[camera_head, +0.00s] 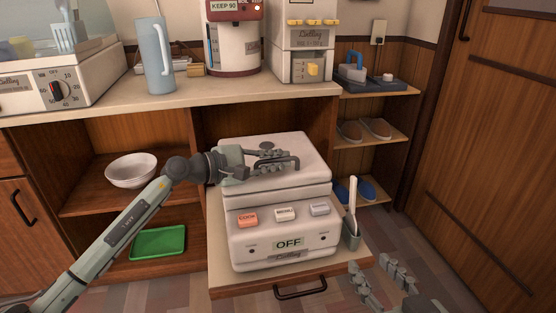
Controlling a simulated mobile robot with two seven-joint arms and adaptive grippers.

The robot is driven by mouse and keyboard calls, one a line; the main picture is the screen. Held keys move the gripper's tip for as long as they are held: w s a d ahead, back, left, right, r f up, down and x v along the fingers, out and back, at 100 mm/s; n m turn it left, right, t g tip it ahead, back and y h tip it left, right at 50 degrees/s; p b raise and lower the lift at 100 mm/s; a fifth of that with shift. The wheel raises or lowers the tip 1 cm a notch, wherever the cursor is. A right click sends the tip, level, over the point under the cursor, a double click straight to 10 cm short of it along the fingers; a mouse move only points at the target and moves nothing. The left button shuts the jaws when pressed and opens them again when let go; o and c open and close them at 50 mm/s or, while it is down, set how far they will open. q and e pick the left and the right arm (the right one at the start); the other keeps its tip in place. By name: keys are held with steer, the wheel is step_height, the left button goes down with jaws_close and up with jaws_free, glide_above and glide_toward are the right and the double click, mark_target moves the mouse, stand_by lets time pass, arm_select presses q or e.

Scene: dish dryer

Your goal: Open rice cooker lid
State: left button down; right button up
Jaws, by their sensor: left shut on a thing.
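A white rice cooker (281,255) stands on a pulled-out drawer shelf, with an OFF display and several buttons on its front. Its lid (306,150) has a dark handle (290,161) on top, and the lid looks down on the body. My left gripper (268,162) reaches in from the left over the lid and is shut on the handle. The fingers partly hide the handle. My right gripper (376,282) is at the lower right, off to the side of the drawer, with its fingers apart and nothing between them.
The drawer shelf (219,272) juts out from the cabinet. A holder with a white paddle (352,199) stands right of the cooker. A white bowl (131,170) and green tray (158,242) sit on left shelves. The counter (215,90) overhangs behind the cooker.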

arm_select(q)
steer(key=shift+r, duration=0.1)
steer(key=shift+n+g, duration=0.6)
steer(key=shift+n, duration=0.2)
steer(key=r+p, duration=0.1)
steer(key=w+r+p, duration=0.1)
steer(key=r, duration=0.2)
steer(key=shift+w+a+r+p, duration=0.1)
steer(key=shift+w+a+p, duration=0.2)
steer(key=shift+p, duration=0.1)
steer(key=w+a+r+n+g+p, duration=0.1)
steer(key=w+r+n+g, duration=0.1)
steer(key=w+r, duration=0.3)
steer(key=shift+w+a+r+n, duration=0.3)
steer(key=shift+a+r+n, duration=0.1)
steer(key=shift+r+n, duration=0.35)
arm_select(e)
steer(key=s+d+f+m+g+h, duration=0.1)
steer(key=s+d+f+g+h, duration=0.4)
steer(key=s+d+f+g, duration=0.4)
steer(key=shift+s+d+f+m+g, duration=0.35)
steer(key=shift+s+d+f, duration=1.1)
steer(key=shift+d, duration=0.7)
steer(key=shift+s+r, duration=0.15)
arm_select(q)
steer(key=c, duration=1.9)
jaws_free()
